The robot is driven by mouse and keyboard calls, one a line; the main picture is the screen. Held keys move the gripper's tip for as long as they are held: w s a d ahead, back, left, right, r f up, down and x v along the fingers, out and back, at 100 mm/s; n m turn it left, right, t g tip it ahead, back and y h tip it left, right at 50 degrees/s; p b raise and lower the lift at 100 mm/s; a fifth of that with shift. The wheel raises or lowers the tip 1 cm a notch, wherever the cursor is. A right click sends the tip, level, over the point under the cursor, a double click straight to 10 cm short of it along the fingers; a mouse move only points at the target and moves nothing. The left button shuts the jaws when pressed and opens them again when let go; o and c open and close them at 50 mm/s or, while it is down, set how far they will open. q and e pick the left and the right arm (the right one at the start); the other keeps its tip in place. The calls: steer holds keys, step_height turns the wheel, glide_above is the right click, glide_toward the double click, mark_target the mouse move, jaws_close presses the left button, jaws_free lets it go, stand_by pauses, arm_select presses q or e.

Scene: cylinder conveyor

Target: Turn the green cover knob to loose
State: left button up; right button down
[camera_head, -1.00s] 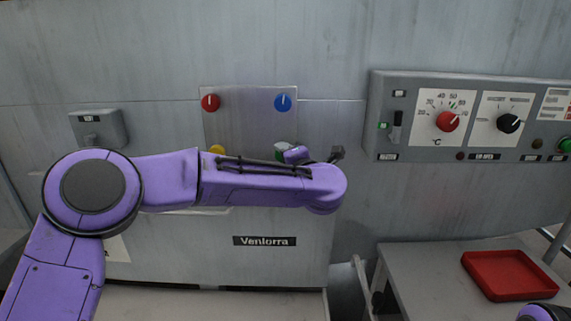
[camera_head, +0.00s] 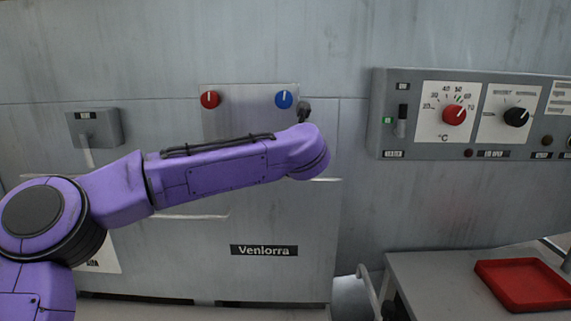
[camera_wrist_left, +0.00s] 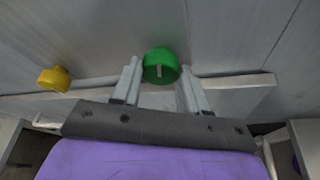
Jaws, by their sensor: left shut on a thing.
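The green knob (camera_wrist_left: 160,65) sits on the grey panel in the left wrist view, with a pale pointer mark standing roughly upright on its face. My left gripper (camera_wrist_left: 160,76) has one finger on each side of the knob and is shut on it. In the head view my left arm crosses in front of the panel (camera_head: 240,112) and hides the green knob and the gripper. My right gripper is not in view.
A yellow knob (camera_wrist_left: 54,78) is left of the green one. A red knob (camera_head: 210,99) and a blue knob (camera_head: 284,99) are above my arm. A control box (camera_head: 378,110) is at right, above a table (camera_head: 430,275) with a red tray (camera_head: 525,286).

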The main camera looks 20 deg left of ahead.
arm_select(q)
steer(key=shift+f+n+h+b, duration=0.1)
steer(key=shift+n+h+b, duration=0.3)
steer(key=shift+n+b, duration=0.1)
stand_by(0.3)
steer(key=o, duration=1.1)
steer(key=shift+c, duration=0.2)
steer(key=b+v, duration=0.1)
steer(key=v, duration=0.9)
steer(key=shift+s+b, duration=0.25)
steer(key=shift+b, duration=0.05)
